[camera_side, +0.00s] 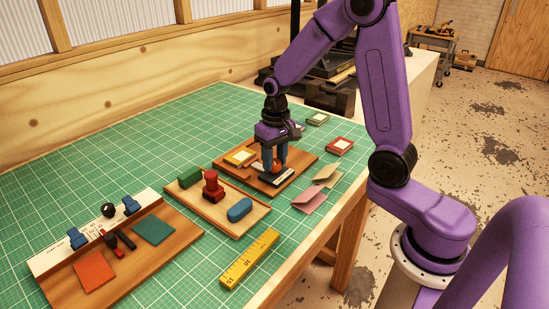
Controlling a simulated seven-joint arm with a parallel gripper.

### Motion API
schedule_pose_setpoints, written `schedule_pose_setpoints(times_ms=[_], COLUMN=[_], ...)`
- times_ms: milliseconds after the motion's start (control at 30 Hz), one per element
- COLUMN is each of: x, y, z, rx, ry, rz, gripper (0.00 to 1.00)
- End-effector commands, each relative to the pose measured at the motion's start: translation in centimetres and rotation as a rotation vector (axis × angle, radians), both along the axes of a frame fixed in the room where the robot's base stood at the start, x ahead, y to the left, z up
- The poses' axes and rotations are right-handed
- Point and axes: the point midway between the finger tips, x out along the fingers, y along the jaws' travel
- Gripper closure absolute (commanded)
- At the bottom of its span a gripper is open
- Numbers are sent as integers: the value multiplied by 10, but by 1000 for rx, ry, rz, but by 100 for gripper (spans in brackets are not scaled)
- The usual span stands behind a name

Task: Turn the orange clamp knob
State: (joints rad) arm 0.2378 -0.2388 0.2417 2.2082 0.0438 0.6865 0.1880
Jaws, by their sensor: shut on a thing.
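The orange clamp knob (274,168) shows only in part between the fingers of my gripper (274,169). My gripper points straight down and is shut on the knob. The knob sits over a wooden board (252,185) toward the back of the green mat. A pale and dark flat piece (277,178) lies on the board just below the fingers. The fingers hide most of the knob, so its turn angle cannot be seen.
A tray (245,223) holds a red stamp (212,187), a green block (189,176) and a blue block (240,210). The mat's back left (130,150) is clear.

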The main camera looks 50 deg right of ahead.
Motion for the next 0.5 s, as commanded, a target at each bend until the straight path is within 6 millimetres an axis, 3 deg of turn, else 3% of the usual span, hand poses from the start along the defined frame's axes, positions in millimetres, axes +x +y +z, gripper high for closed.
schedule_pose_setpoints(times_ms=[500], x=[0], y=[0], z=[1], rx=[0], ry=[-2], rz=[-321], gripper=[91])
